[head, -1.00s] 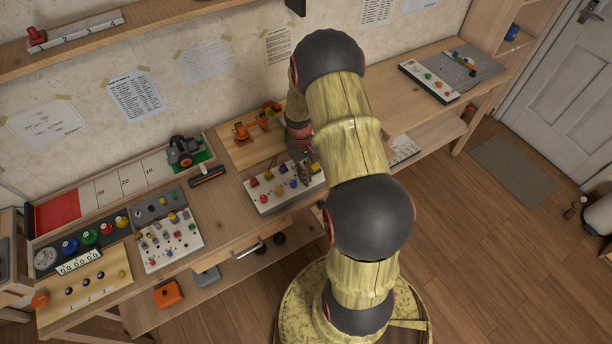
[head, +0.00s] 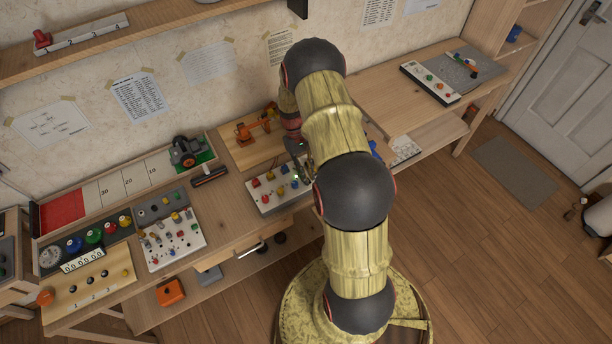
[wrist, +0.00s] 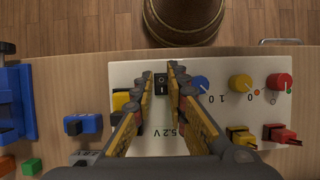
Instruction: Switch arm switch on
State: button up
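A white control panel (head: 266,202) lies on the bench in front of an orange toy arm (head: 246,129). In the wrist view the panel (wrist: 180,66) carries a black rocker switch (wrist: 161,84) marked O and I. My gripper (wrist: 160,72) is over the panel, its two fingers apart with the rocker switch showing in the gap. I cannot tell whether the fingers touch it. The gripper holds nothing visible. In the head view my gripper (head: 298,165) is partly hidden by my arm, at the panel's far right part.
Blue (wrist: 201,83), yellow (wrist: 240,82) and red (wrist: 279,82) knobs sit right of the switch. Yellow (wrist: 238,136) and red (wrist: 280,134) plugs are below them. A blue block (wrist: 83,124) lies left of the panel. Another knob board (head: 175,240) is farther left.

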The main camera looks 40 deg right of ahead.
jog(key=shift+o, duration=1.1)
jog(key=shift+d, duration=0.2)
jog(key=shift+a, duration=0.1)
jog(key=v, duration=1.2)
